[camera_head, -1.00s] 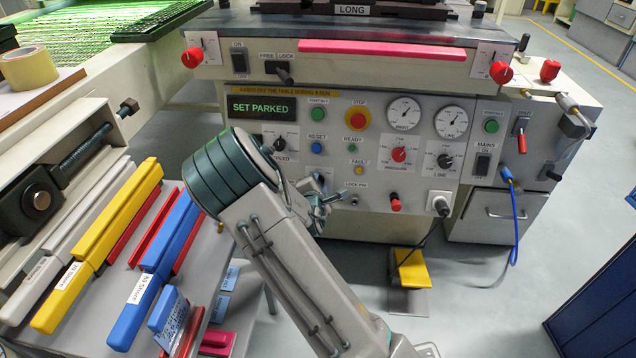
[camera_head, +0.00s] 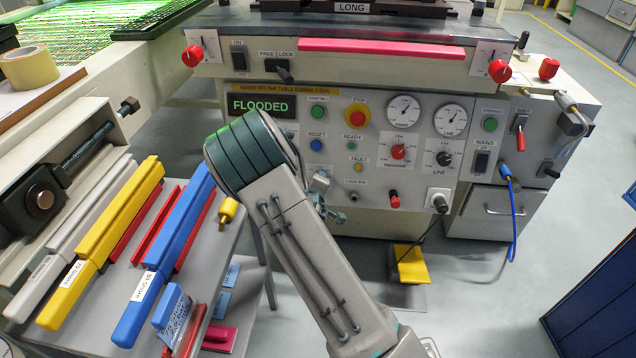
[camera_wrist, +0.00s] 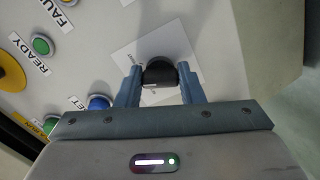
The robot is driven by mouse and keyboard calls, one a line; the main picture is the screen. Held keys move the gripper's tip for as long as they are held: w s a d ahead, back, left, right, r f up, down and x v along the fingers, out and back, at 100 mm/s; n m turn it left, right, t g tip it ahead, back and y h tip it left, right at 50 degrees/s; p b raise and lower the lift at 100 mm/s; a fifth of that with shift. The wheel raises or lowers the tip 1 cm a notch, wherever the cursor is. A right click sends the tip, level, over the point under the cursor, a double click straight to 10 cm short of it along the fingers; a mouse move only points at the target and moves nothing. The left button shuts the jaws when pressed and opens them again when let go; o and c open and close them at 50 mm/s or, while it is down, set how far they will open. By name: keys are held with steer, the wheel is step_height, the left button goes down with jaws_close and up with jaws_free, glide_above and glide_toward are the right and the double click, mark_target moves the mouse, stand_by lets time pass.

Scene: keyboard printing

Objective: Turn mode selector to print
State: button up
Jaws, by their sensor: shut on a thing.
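A black rotary selector knob (camera_wrist: 159,73) on a pale label plate (camera_wrist: 122,55) sits between the fingers in the wrist view. My gripper (camera_wrist: 160,80) is shut on it, one finger at each side. The plate's lettering is too small and blurred to read. In the head view my arm hides the knob and most of its plate. The machine's display (camera_head: 262,105) above reads FLOODED in green.
Close to the knob are the blue RESET button (camera_wrist: 99,102), green READY button (camera_wrist: 41,45) and yellow FAULT lamp (camera_wrist: 68,3). A red emergency stop (camera_head: 357,116) is to the right. A side table (camera_head: 235,270) holds squeegees and stands left of my arm.

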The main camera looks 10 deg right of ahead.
steer(key=shift+a+f+m+b, duration=0.1)
steer(key=shift+m+b, duration=0.35)
steer(key=shift+m, duration=1.75)
steer(key=o, duration=1)
steer(key=p+v, duration=0.5)
steer(key=v, duration=0.9)
steer(key=shift+w, duration=0.1)
